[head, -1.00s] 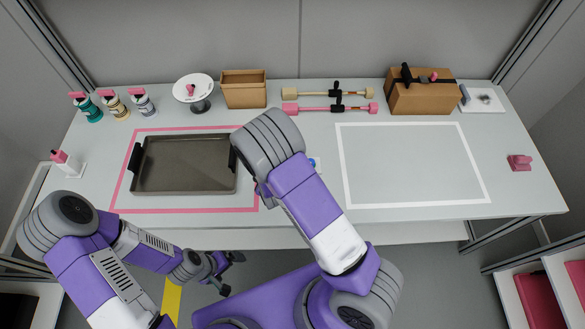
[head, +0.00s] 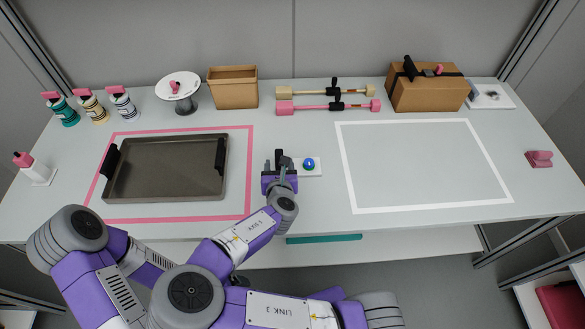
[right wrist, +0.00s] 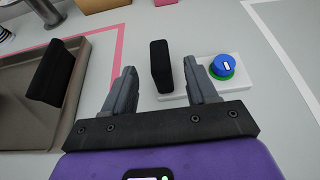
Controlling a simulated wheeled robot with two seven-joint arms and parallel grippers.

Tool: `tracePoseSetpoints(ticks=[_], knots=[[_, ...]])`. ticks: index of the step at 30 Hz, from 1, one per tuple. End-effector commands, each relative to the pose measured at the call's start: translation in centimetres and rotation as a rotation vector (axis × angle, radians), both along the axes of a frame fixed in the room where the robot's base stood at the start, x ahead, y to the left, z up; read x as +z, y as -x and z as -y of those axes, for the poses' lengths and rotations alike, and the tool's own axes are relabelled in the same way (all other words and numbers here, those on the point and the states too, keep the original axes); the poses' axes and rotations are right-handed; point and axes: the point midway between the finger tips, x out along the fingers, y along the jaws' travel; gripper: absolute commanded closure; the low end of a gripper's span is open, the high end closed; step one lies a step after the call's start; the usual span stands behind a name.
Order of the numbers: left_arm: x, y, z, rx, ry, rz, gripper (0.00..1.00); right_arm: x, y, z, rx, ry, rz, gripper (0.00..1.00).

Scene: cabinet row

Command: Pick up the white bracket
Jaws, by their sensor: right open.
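A white plate (head: 309,166) with a blue knob (head: 308,164) lies right of the tray. In the right wrist view the plate (right wrist: 240,83) carries the knob (right wrist: 222,67) in a green ring. A black upright block (right wrist: 160,65) stands at the plate's left end. My right gripper (head: 281,163) is open, with its fingers (right wrist: 158,72) on either side of the block, no clear contact visible. A white L-shaped stand (head: 38,174) with a pink top is at the far left. I cannot tell which white piece is the bracket. My left gripper is hidden behind my right arm.
A dark tray (head: 165,190) lies inside the pink outline. The white outline (head: 430,122) encloses bare table. Bottles (head: 95,108), a round white stand (head: 178,84), a wooden box (head: 233,90), rods (head: 328,104) and a strapped carton (head: 428,95) line the back.

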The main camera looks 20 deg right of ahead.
Motion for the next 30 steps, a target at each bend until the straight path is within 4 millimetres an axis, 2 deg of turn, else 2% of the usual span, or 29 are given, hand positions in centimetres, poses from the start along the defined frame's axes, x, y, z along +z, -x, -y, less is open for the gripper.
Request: tracePoseSetpoints(ticks=[7, 12, 20, 30], knots=[[-1.8, 0.0, 0.0, 0.000, 0.000, 0.000, 0.02, -1.7, -3.1, 1.0, -0.003, -0.007, 0.000, 0.43], [-2.3, 0.0, 0.0, 0.000, 0.000, 0.000, 0.02, -2.3, -4.8, 1.4, -0.002, -0.005, 0.000, 0.43], [-2.2, 0.0, 0.0, 0.000, 0.000, 0.000, 0.02, -2.2, -5.0, 1.5, -0.001, -0.003, 0.000, 0.43], [-2.2, 0.0, 0.0, 0.000, 0.000, 0.000, 0.02, -2.2, -5.0, 1.5, -0.002, -0.004, 0.000, 0.93]])
